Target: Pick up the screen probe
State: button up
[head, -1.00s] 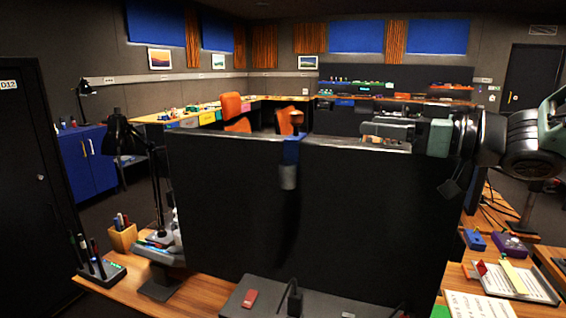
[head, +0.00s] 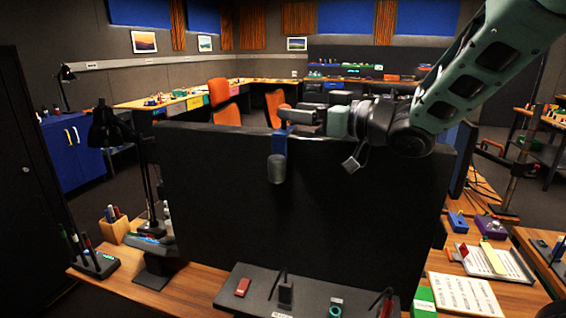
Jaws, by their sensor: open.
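A blue piece with a grey cylinder under it, which I take for the screen probe (head: 278,145), hangs at the top edge of the large black screen (head: 225,200), in front of its face. My gripper (head: 287,116) comes in from the right, level and pointing left, just above the screen's top edge. Its fingertips are at the top of the blue piece. They are open, and I cannot tell whether they touch it or surround it.
A grey base (head: 312,300) with a red block and small parts lies before the screen. A black desk lamp (head: 110,130) and a pen holder (head: 115,225) stand at left. Papers (head: 465,295) and a clipboard (head: 495,262) lie at right. Orange chairs (head: 220,100) are behind.

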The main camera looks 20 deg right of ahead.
aim_at(285, 105)
jog(key=shift+p+x, duration=0.6)
jog(key=shift+x, duration=1.35)
jog(key=shift+w+d, duration=0.1)
grip_shut()
jog(key=shift+r, duration=0.15)
notch_tip(285, 105, up, 19)
jog(key=p, duration=0.2)
jog(key=shift+r+p, duration=0.25)
jog(key=shift+p, duration=0.15)
